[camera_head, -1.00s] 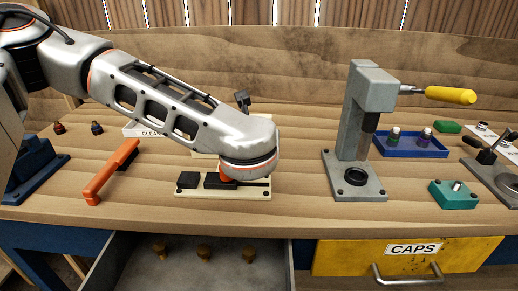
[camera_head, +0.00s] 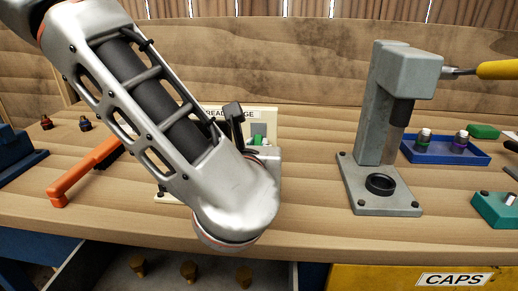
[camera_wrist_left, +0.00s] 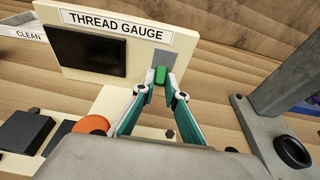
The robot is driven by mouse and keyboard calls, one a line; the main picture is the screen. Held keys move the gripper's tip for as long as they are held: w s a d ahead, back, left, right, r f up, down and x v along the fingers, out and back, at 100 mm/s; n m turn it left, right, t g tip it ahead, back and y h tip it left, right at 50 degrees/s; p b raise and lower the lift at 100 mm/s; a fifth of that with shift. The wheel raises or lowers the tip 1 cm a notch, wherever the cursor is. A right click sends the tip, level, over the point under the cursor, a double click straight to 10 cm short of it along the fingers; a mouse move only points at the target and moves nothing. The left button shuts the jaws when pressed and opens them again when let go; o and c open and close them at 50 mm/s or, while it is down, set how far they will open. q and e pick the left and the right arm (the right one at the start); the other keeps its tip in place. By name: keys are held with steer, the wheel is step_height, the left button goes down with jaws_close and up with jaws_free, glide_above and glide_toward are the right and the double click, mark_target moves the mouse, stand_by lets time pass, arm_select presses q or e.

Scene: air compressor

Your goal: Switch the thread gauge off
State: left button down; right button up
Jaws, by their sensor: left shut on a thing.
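The thread gauge (camera_wrist_left: 88,70) is a cream upright panel with a dark screen (camera_wrist_left: 86,52) and a label reading THREAD GAUGE. Its labelled top edge shows behind my arm in the head view (camera_head: 262,113). A green switch (camera_wrist_left: 160,75) sits on a grey plate at the panel's right end. My left gripper (camera_wrist_left: 159,80) has its two fingertips closed around the green switch. In the head view my left arm covers most of the gauge and the gripper, and the fingertips are barely visible. My right gripper is not in view.
A grey press (camera_head: 385,130) stands on the bench to the right, with a blue tray (camera_head: 447,153) of small bottles behind it. An orange-handled brush (camera_head: 85,170) lies at left. Below, an open drawer (camera_head: 160,262) holds several wooden pieces. A yellow CAPS drawer (camera_head: 385,278) is at right.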

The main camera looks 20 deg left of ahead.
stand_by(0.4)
arm_select(q)
steer(key=c, duration=2)
jaws_free()
steer(key=shift+c, duration=0.2)
steer(key=shift+v, duration=3.75)
